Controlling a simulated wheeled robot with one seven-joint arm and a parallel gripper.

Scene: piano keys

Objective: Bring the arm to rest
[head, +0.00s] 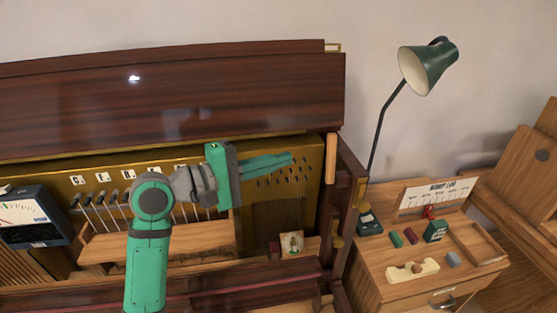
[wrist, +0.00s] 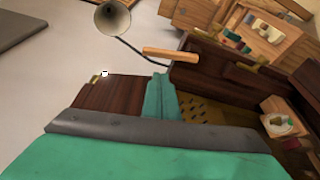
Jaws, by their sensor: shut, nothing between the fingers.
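My gripper (head: 268,164) is in the head view, a little right of the middle, at the end of my green and grey arm. Its green fingers are together and point right, with nothing between them. It is in front of the piano's brass-coloured inner plate (head: 312,170) and below the dark wooden upper panel (head: 170,95). In the wrist view the fingers (wrist: 160,98) show near the middle, close together. I cannot tell the exact gap between the fingers and the plate. My forearm hides part of the piano's inside.
A meter (head: 30,215) stands at the left. The air above the piano looks free.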

